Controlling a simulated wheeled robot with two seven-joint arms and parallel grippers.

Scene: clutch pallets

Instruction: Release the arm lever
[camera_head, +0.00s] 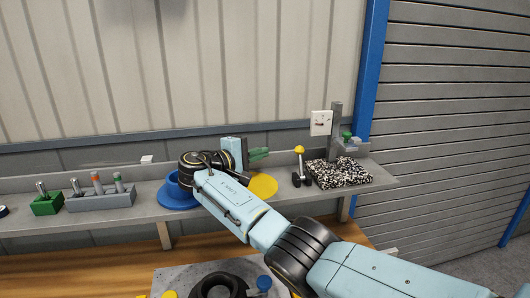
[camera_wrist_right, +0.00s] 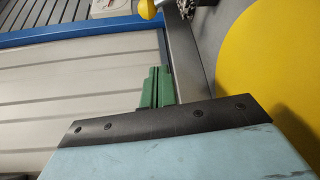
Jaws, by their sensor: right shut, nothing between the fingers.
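The arm lever (camera_head: 300,168) is a short dark lever with a yellow ball knob (camera_head: 299,149), standing on the shelf right of centre in the head view. The knob also shows at the top edge of the right wrist view (camera_wrist_right: 148,8). My right gripper (camera_head: 262,153) has green fingers and points right toward the knob, with a gap between them. Its fingers (camera_wrist_right: 157,86) are together and hold nothing. The wrist view shows only the knob, not the lever's base. My left gripper is not in view.
A yellow disc (camera_head: 262,186) lies on the shelf below the gripper, and a blue dish (camera_head: 175,194) sits left of it. A black-and-white speckled block (camera_head: 338,173) with a grey post (camera_head: 335,128) stands right of the lever. A grey block with several pegs (camera_head: 100,199) is farther left.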

